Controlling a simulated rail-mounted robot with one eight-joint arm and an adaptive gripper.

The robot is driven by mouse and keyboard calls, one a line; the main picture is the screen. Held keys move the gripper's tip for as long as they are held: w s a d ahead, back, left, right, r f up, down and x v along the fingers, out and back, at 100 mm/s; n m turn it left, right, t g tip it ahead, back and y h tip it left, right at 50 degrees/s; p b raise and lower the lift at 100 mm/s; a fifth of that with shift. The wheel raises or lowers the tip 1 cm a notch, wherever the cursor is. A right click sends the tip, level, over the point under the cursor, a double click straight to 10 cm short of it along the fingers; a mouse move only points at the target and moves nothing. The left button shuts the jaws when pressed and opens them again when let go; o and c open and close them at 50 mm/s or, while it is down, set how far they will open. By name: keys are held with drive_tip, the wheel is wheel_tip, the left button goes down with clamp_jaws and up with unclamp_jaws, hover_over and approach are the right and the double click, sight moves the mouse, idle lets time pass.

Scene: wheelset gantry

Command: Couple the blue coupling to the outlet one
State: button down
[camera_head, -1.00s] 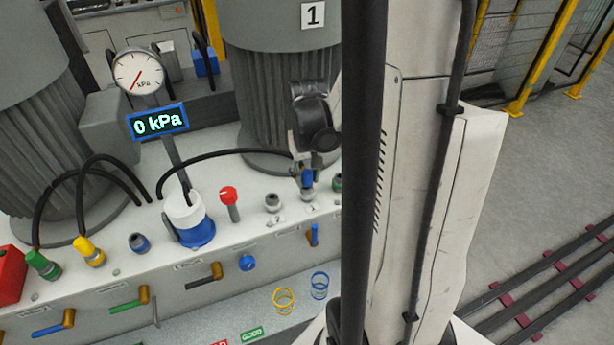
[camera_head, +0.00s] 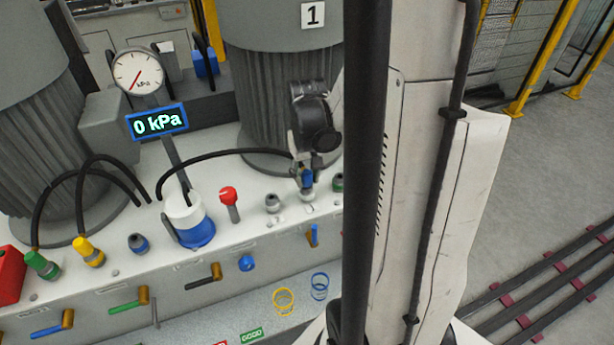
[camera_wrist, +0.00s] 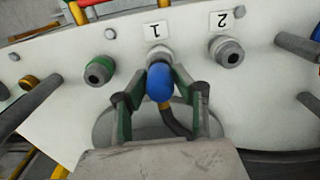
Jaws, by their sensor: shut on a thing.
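The blue coupling (camera_head: 307,181) is between the fingers of my gripper (camera_head: 304,172), upright over the grey outlet fitting (camera_head: 306,195) on the white bench top. In the wrist view my gripper (camera_wrist: 161,98) is shut on the blue coupling (camera_wrist: 159,82), with a dark hose running from it. The coupling covers most of the outlet fitting (camera_wrist: 158,53), which stands by the label 1 (camera_wrist: 157,31). The coupling lines up with this fitting and looks to be at its end; whether it is locked on cannot be told.
Outlet 2 (camera_wrist: 227,51) is bare and stands to the right in the wrist view; a green-ringed fitting (camera_wrist: 99,69) is to the left. A red-knobbed lever (camera_head: 229,200), a blue-and-white pump base (camera_head: 190,222) and a gauge reading 0 kPa (camera_head: 157,122) stand left of my gripper.

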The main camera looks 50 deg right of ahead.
drive_tip(key=shift+f+b, duration=0.45)
drive_tip(key=shift+f, duration=0.05)
drive_tip(key=c, duration=1.3)
unclamp_jaws()
wheel_tip(320, 180, up, 12)
drive_tip(key=s+a+r+n+t, duration=0.1)
drive_tip(key=a+r+t, duration=0.1)
drive_tip(key=a, duration=0.6)
drive_tip(key=s+a+r+n+t, duration=0.1)
drive_tip(key=a+n+t, duration=0.1)
drive_tip(key=a, duration=0.6)
drive_tip(key=s+a+r+n+t, duration=0.1)
drive_tip(key=a+r+n+t, duration=0.1)
drive_tip(key=a, duration=0.6)
drive_tip(key=shift+a+r+t, duration=0.25)
drive_tip(key=shift+r+t, duration=0.05)
drive_tip(key=shift+t, duration=0.3)
